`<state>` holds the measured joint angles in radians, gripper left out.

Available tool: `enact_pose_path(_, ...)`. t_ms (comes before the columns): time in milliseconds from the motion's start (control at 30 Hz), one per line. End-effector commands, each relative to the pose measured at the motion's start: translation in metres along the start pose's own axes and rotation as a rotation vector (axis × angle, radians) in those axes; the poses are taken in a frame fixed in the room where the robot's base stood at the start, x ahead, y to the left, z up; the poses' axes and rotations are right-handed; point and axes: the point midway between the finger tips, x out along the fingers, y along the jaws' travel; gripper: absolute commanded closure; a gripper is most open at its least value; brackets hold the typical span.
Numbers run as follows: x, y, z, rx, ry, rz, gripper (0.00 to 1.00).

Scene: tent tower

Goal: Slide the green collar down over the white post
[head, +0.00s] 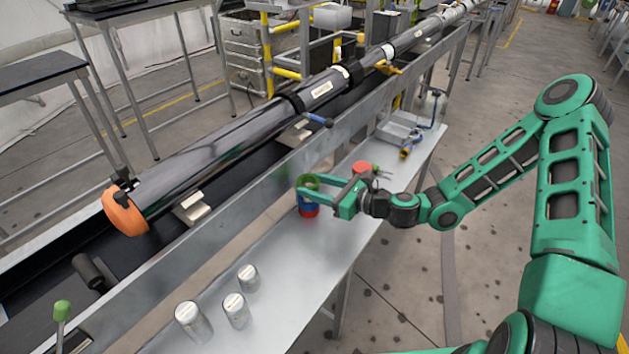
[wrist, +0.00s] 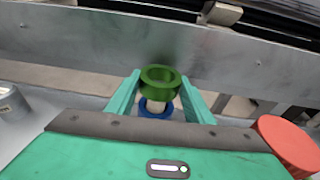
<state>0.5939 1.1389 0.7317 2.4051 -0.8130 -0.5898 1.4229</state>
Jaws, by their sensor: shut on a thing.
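The green collar (head: 309,181) is between the fingers of my gripper (head: 318,192), which is shut on it. In the wrist view the collar (wrist: 160,80) looks roughly level, its hole facing up. The white post (wrist: 157,105) shows just below it, mostly hidden by the collar. A blue collar (head: 306,202) sits low around the post, with a red ring (head: 309,212) under it; the blue one also shows in the wrist view (wrist: 155,113). The green collar is apart from the blue one. I cannot tell whether the post's tip is inside the green collar.
A red cylinder (head: 361,167) stands close beside my gripper, also at right in the wrist view (wrist: 290,142). Several silver cans (head: 235,309) stand at the bench's near end. A grey tray (head: 398,128) lies farther back. A metal rail (head: 225,225) runs along the bench's left.

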Motion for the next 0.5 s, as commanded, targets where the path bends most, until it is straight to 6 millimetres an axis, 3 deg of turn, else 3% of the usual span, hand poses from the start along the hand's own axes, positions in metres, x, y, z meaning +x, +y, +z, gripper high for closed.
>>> enact_pose_path(500, 0.004, -0.001, -0.027, 0.000, -0.001, -0.002, 0.78)
